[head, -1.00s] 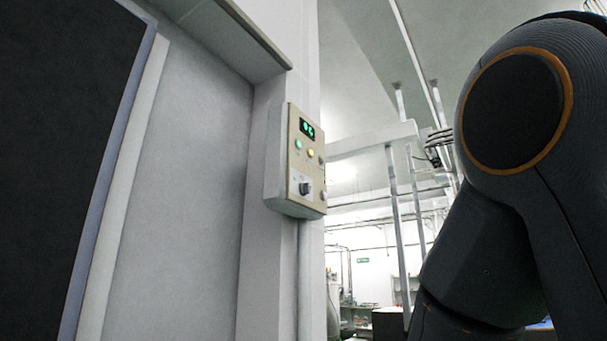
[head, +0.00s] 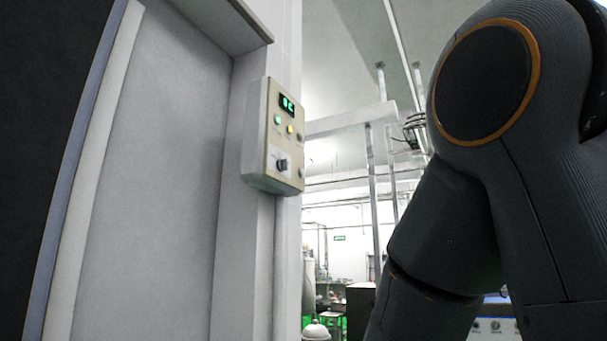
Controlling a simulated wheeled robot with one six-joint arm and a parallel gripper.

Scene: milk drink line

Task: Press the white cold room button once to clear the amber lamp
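The control panel (head: 255,140) is a pale box with a cream face, fixed to the wall post left of the picture's middle. I see its face at a steep slant. The amber lamp (head: 290,129) glows yellow beside a lit green lamp (head: 278,120), below a green digital display (head: 287,105). A dark knob (head: 282,164) sits on a white plate lower down. A small pale round part (head: 301,172) at the lower right edge may be the white button, but it is too small to tell. My gripper is out of view; only my dark arm links show at right.
A large grey door or wall surface (head: 155,170) fills the left, with a dark panel (head: 45,110) beyond its pale edge strip. A conduit (head: 280,265) runs down below the box. Open room with pipes, posts and equipment lies behind, between the post and my arm.

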